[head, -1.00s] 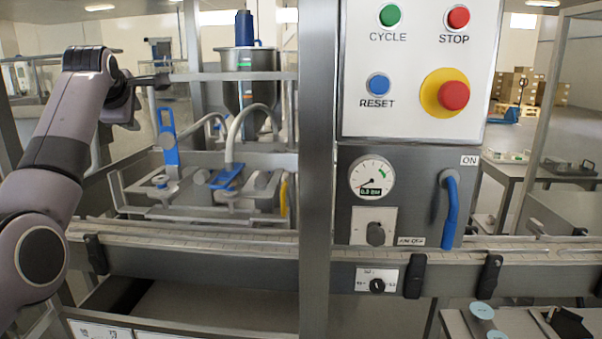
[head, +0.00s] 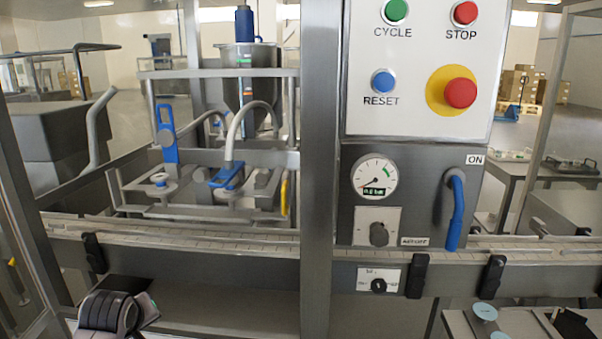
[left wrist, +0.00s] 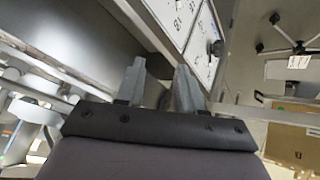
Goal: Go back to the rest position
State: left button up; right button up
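My left arm shows only as a small part at the bottom left of the head view, below the conveyor's front edge. In the left wrist view the two fingers of my left gripper (left wrist: 160,82) stand apart with nothing between them. The gripper points along the machine's lower side, near a white label panel (left wrist: 203,45). My right gripper is in neither view.
The conveyor (head: 200,240) runs across the front. Behind it stand the filling hopper (head: 248,75) and nozzles with blue handles (head: 167,135). A steel post (head: 318,170) and the control panel (head: 420,65) are at the centre and right. A side table (head: 490,322) is at lower right.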

pick_arm(q)
jog(key=s+d+f+m+g+h, duration=0.1)
jog(key=s+d+f+m, duration=0.25)
jog(key=s, duration=0.75)
jog(key=s+d+f+m+g+h, duration=0.15)
jog(key=s+m, duration=0.25)
jog(key=s, duration=0.7)
jog(key=s+d+f+m+g, duration=0.2)
jog(key=s+d+f+m, duration=0.15)
jog(key=s, duration=0.75)
jog(key=w+d+f+t+h, duration=0.2)
jog(key=w+d+f+t, duration=0.1)
jog(key=w+f+t, duration=0.3)
notch_tip(320, 180, down, 2)
jog(key=shift+w+f+t, duration=0.15)
jog(key=shift+w+t, duration=0.1)
jog(key=shift+t, duration=0.5)
